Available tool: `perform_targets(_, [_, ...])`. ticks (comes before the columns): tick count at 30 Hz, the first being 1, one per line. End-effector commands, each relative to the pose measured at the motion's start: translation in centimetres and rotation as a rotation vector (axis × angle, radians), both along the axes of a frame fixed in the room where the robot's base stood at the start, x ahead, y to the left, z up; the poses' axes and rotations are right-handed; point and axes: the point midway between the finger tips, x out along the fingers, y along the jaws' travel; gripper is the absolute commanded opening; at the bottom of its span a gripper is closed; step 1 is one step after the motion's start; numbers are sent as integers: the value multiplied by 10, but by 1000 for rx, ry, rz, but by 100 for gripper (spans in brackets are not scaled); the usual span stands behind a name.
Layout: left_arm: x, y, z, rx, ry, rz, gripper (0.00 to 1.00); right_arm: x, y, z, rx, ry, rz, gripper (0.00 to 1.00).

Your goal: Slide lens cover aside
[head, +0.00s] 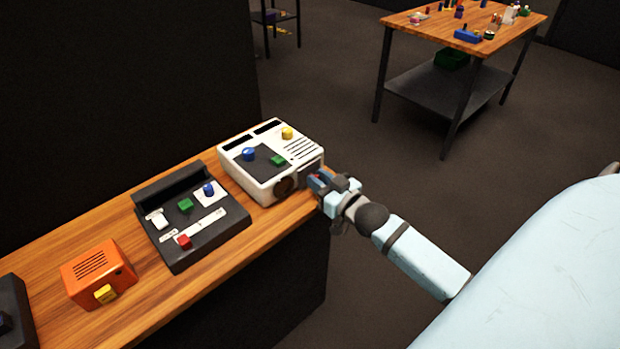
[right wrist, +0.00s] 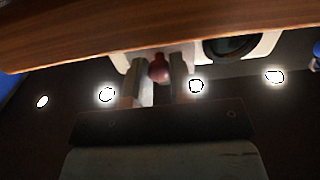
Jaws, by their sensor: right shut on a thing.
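A white device (head: 240,175) stands at the right end of the wooden bench. Its front has a dark round lens (head: 284,187), which also shows uncovered in the right wrist view (right wrist: 232,44). My right gripper (head: 318,180) is at the front face, to the right of the lens in the head view. In the right wrist view its two fingers (right wrist: 160,80) are shut on a small red knob (right wrist: 158,68). A dark plate (head: 308,174) beside the lens may be the lens cover; the gripper partly hides it. My left gripper is not in view.
A black panel (head: 180,240) with coloured knobs and an orange box (head: 90,275) stand on the bench (head: 50,255) left of the device. The bench edge is close to my right gripper. Another table (head: 400,18) stands at the back right, with open floor between.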

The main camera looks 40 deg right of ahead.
Motion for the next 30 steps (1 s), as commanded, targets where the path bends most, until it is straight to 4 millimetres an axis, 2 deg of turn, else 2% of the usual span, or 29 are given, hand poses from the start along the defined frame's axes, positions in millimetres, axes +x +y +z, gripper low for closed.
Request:
perform_targets(5, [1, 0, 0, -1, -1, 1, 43, 0, 0, 0, 0, -1, 0, 0])
perform_targets(6, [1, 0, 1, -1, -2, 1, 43, 0, 0, 0, 0, -1, 0, 24])
perform_targets(9, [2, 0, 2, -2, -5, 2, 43, 0, 0, 0, 0, -1, 0, 47])
perform_targets(20, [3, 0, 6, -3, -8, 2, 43, -4, 0, 0, 0, 0, 0, 47])
perform_targets(25, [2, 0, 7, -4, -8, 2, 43, -27, -2, 0, 0, 1, 0, 47])
perform_targets(30, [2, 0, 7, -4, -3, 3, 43, -65, -5, -1, 0, 4, -1, 47])
